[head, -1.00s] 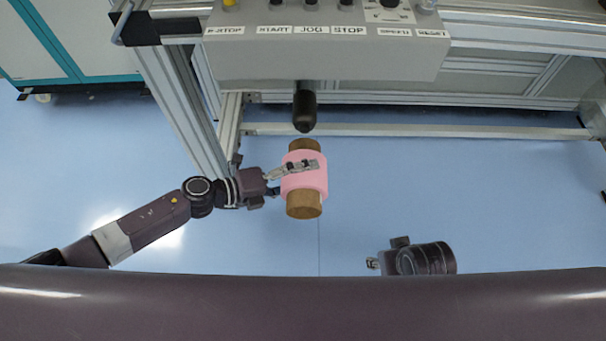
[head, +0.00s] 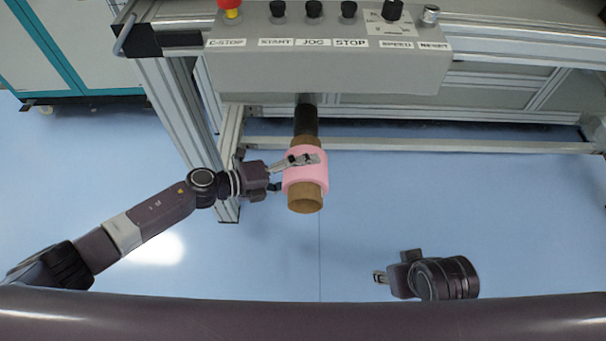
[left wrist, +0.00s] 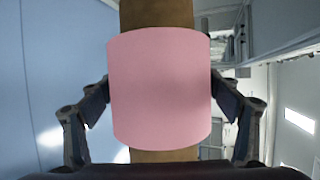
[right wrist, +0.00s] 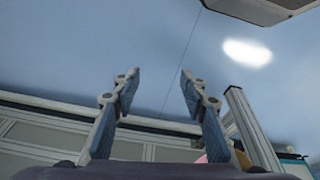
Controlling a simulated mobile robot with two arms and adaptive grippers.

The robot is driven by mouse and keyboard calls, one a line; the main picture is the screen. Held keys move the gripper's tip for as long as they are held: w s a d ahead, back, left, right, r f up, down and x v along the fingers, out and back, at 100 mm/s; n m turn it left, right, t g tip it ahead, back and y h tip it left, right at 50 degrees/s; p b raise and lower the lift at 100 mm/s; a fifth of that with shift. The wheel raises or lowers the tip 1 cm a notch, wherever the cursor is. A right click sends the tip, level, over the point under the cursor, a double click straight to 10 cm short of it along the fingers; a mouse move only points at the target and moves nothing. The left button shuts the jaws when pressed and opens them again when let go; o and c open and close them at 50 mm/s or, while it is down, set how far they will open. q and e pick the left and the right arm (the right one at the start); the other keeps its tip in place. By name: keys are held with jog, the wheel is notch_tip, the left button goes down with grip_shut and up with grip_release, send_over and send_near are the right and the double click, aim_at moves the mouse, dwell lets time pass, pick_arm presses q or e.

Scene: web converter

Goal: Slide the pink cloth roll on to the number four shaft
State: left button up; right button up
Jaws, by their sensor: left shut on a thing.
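The pink cloth roll (head: 306,180) is a pink band on a brown core whose ends stick out on both sides. My left gripper (head: 292,170) is shut on it across the pink band. The left wrist view shows the pink band (left wrist: 160,90) between the two fingers. The black shaft (head: 306,118) juts from under the control panel. In the head view the core's far end meets or overlaps the shaft's tip; how far it is on, I cannot tell. No shaft number is readable. My right gripper (right wrist: 155,85) is open and empty, away at the lower right in the head view.
The grey control panel (head: 330,70) with labelled buttons overhangs the shaft. An aluminium frame post (head: 178,115) stands close to my left forearm, and a rail (head: 430,145) runs behind. The blue floor to the right is clear.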

pick_arm(q)
jog(key=shift+r, duration=0.1)
pick_arm(e)
jog(key=shift+f, duration=0.1)
dwell(0.6)
jog(key=shift+f, duration=0.45)
jog(key=shift+w+r, duration=0.1)
jog(key=shift+w, duration=0.05)
jog(key=shift+f, duration=0.55)
pick_arm(q)
jog(key=shift+p, duration=0.3)
pick_arm(e)
jog(key=shift+w+a+r, duration=0.1)
jog(key=shift+r, duration=0.15)
jog(key=shift+f, duration=0.1)
